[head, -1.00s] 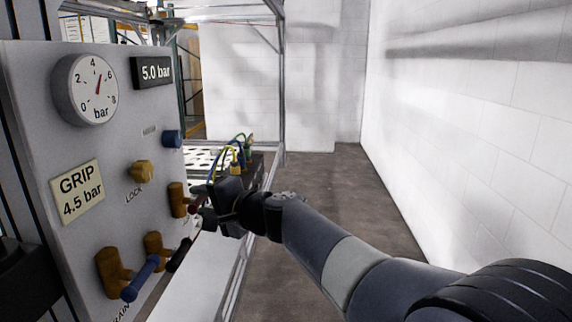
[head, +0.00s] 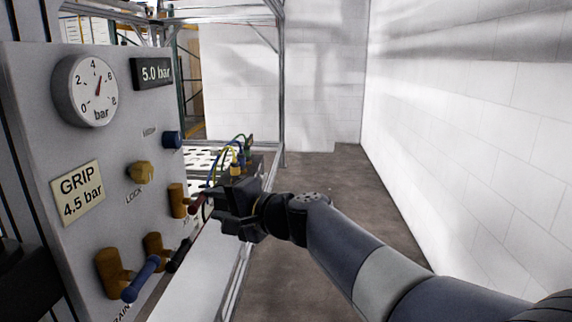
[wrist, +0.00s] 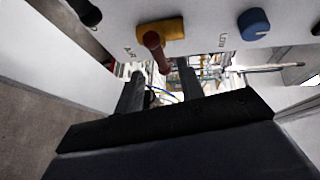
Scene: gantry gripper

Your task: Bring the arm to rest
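My gripper (head: 212,212) is in front of the grey control panel (head: 105,185), beside the red-handled lever on the brass valve (head: 177,200). In the wrist view, the two dark fingers of my gripper (wrist: 160,88) stand apart, with nothing clasped between them. The red handle (wrist: 156,50) points toward the gap between the fingers; I cannot tell whether it touches them. My arm (head: 345,245) stretches from the lower right, still extended toward the panel.
A white wall (head: 470,130) stands right; floor (head: 340,190) lies open between.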

